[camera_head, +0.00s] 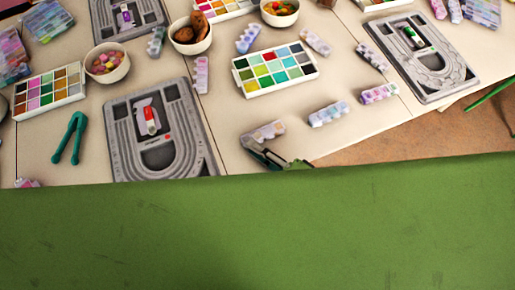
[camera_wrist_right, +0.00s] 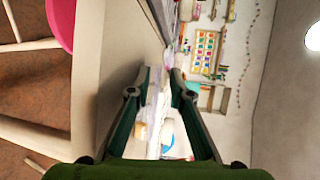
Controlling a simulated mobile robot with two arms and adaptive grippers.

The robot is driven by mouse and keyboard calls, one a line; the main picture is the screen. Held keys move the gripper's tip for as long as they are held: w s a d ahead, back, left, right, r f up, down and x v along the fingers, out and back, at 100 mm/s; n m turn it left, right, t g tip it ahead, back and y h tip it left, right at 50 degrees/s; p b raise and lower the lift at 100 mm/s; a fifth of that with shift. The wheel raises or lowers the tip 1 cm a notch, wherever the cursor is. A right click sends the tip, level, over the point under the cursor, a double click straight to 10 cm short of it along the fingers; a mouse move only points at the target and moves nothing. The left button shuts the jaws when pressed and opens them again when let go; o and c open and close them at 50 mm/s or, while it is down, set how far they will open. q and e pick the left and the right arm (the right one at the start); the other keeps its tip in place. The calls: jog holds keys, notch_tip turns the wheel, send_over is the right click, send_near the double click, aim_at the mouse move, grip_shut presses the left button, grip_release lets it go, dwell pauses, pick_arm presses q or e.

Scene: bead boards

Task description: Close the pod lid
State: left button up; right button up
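A small pale purple pod (camera_head: 265,131) with a row of compartments lies near the front edge of the table, just beyond my right gripper. Its lids are too small to read; I cannot tell which one is up. My right gripper (camera_head: 262,154) is low at the table edge, close to this pod's near side; I cannot tell if they touch. In the right wrist view my right gripper (camera_wrist_right: 160,72) has its two fingers apart, with a pale blurred shape beyond them. My left gripper is not in view.
Similar pods (camera_head: 328,113) lie to the right. A grey bead board (camera_head: 205,132) is on the left, a paint-like colour tray (camera_head: 285,86) behind. Teal tongs (camera_head: 70,138) lie at far left. The table ends just right of my gripper, with floor (camera_head: 400,140) beyond.

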jog(key=v, duration=1.2)
dwell(0.6)
